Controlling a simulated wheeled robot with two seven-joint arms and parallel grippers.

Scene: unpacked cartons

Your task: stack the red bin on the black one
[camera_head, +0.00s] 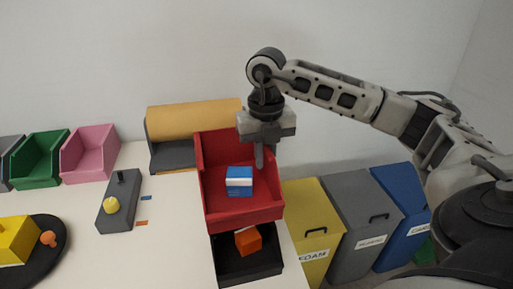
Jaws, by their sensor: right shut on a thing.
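The red bin (246,214) is an open tray with a blue-and-white box (239,182) inside it. My right gripper (264,157) points down at the bin's upper right side and is shut on its wall; the fingertips are partly hidden. The black bin (232,270) is at the table's front right edge, just below the red bin in the picture, with an orange block (248,240) in it. The red bin overlaps the black bin's back part from this angle; I cannot tell whether they touch. My left gripper is out of view.
A green bin (40,160) and a pink bin (90,153) stand at the back left. A tan roll (190,120) is behind the red bin. Yellow, grey and blue waste bins (365,225) stand beyond the table's right edge.

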